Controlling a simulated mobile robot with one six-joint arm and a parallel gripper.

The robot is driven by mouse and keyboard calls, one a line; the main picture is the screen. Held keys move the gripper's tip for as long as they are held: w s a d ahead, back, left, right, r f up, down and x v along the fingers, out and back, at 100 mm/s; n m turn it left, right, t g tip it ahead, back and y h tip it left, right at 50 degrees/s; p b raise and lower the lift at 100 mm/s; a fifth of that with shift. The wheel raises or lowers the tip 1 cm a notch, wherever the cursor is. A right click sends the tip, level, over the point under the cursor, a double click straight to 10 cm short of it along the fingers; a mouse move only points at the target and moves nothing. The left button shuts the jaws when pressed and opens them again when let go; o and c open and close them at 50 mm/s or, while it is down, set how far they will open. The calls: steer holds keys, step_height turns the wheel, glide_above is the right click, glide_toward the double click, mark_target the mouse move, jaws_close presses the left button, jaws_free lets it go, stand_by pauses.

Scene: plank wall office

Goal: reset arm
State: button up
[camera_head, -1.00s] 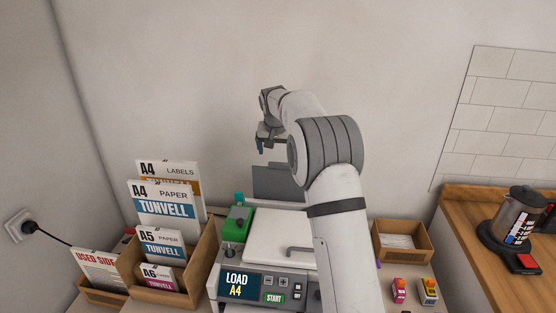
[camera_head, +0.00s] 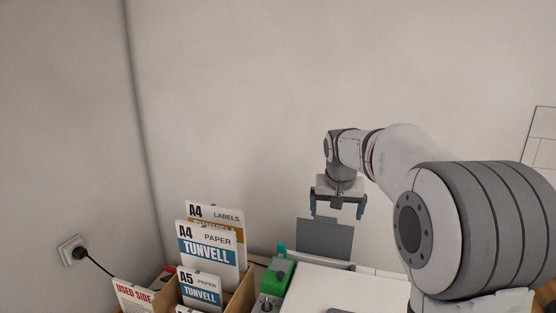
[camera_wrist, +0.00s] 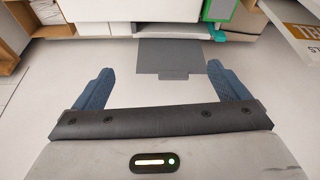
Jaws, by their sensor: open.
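My gripper (camera_head: 338,207) is open and empty, with its two blue fingers spread apart. In the head view it hangs fingers down in front of the wall, above the printer's grey upright panel (camera_head: 325,238). The wrist view also shows my gripper (camera_wrist: 160,85) with nothing between its fingers; the grey panel (camera_wrist: 168,57) lies beyond the fingertips. My arm reaches in from the right and hides part of the scene there.
The white printer (camera_head: 335,287) stands below, with a green box (camera_head: 277,274) at its left. A cardboard sorter (camera_head: 241,299) holds A4 labels (camera_head: 228,216), A4 paper (camera_head: 207,256) and A5 paper (camera_head: 199,288). A used-side pack (camera_head: 133,295) and a wall socket (camera_head: 71,250) are further left.

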steer(key=s+f+n, duration=0.1)
steer(key=s+f, duration=0.2)
steer(key=s, duration=1.3)
steer(key=s+f+n, duration=0.1)
steer(key=s+f, duration=0.2)
steer(key=s, duration=1.3)
steer(key=shift+a+f+g+y, duration=0.3)
steer(key=shift+a+f+y, duration=0.05)
steer(key=shift+f+y, duration=0.05)
